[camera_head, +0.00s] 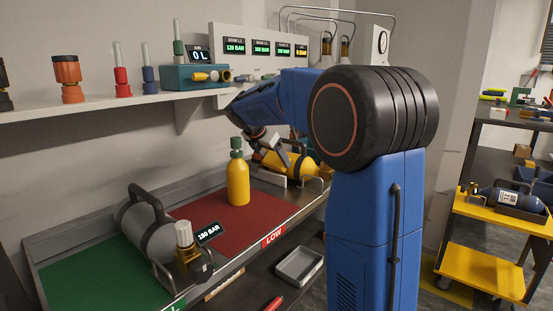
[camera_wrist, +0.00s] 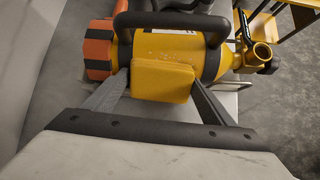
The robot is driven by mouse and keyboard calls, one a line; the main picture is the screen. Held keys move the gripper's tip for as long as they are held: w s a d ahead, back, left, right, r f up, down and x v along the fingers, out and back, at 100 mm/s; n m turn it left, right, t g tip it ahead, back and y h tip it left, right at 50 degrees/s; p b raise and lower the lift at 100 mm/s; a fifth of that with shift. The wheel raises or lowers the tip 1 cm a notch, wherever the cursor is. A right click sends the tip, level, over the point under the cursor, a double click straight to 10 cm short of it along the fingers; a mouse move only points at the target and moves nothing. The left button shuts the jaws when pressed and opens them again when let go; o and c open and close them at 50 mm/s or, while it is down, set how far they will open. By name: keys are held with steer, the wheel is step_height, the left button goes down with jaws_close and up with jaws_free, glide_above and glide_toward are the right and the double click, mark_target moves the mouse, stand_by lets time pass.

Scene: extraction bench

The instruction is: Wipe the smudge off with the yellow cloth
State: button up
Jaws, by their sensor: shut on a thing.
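The yellow cloth (camera_wrist: 162,84), a thick folded pad, is between the two fingers of my gripper (camera_wrist: 160,88) in the wrist view. My gripper is shut on it. The cloth is in front of a yellow cylinder (camera_wrist: 205,60) with an orange end and a black handle, and overlaps its side in the picture; I cannot tell whether they touch. In the head view my gripper (camera_head: 278,150) is at this cylinder (camera_head: 296,164), at the bench's far end. Small pale specks show on the cylinder, but I cannot make out a clear smudge; the cloth hides part of the surface.
A yellow bottle with a green cap (camera_head: 238,182) stands on the red mat (camera_head: 205,210), near my arm. A grey cylinder (camera_head: 140,228) lies by the green mat (camera_head: 100,280). A shelf (camera_head: 60,110) with fittings runs above. A yellow cart (camera_head: 485,280) stands at right.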

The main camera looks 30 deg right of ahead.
steer(key=shift+w+d+r, duration=0.3)
steer(key=shift+d+r, duration=0.4)
steer(key=shift+w+d+r, duration=0.3)
steer(key=shift+d+r, duration=0.35)
steer(key=shift+a+f, duration=0.1)
steer(key=shift+f, duration=0.05)
steer(key=shift+s+a+f, duration=0.3)
steer(key=shift+a+f, duration=0.35)
steer(key=shift+s+a+f, duration=0.3)
steer(key=shift+a+f, duration=0.3)
steer(key=shift+a, duration=0.05)
steer(key=shift+r, duration=0.1)
steer(key=shift+a+v, duration=0.25)
steer(key=shift+v, duration=2.7)
